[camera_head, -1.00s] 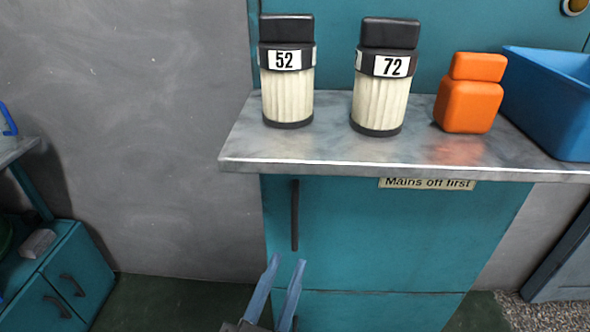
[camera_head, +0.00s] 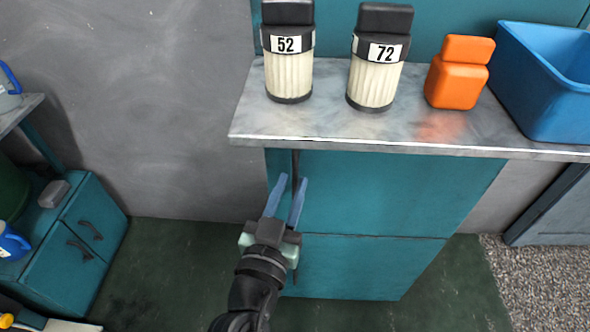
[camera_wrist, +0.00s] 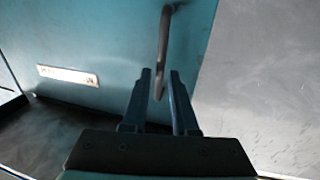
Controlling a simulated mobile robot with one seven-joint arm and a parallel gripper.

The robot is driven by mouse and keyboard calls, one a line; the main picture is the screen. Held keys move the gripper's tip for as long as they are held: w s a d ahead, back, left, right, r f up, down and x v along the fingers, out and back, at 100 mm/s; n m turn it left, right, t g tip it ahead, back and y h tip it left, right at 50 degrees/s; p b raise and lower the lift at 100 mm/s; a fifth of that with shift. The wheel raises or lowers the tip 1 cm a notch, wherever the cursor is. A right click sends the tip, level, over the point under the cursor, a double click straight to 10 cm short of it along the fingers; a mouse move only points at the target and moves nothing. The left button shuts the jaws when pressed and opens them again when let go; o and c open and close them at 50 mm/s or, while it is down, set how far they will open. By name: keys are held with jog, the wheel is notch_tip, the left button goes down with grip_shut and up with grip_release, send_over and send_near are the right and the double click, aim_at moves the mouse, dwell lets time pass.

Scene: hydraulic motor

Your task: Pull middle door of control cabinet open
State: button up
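The teal control cabinet's middle door (camera_head: 390,190) is below the metal shelf and looks shut. Its dark vertical handle (camera_head: 295,162) is near the left edge, partly hidden by my gripper (camera_head: 293,179). My gripper is open, its two blue fingers pointing at the door. In the wrist view, the handle (camera_wrist: 164,45) reaches down between the spread fingertips (camera_wrist: 159,73), with a gap on each side. I cannot tell how deep the handle sits between the fingers. A pale label (camera_wrist: 67,75) shows on the teal surface in the wrist view.
The metal shelf (camera_head: 330,125) juts out above the door. It holds canisters 52 (camera_head: 288,75) and 72 (camera_head: 376,80), an orange container (camera_head: 458,80) and a blue bin (camera_head: 550,85). A low teal cabinet (camera_head: 75,240) stands left. Green floor between is clear.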

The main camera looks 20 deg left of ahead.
aim_at(293, 178)
jog(key=shift+w+a, duration=0.1)
jog(key=shift+w, duration=1.5)
grip_shut()
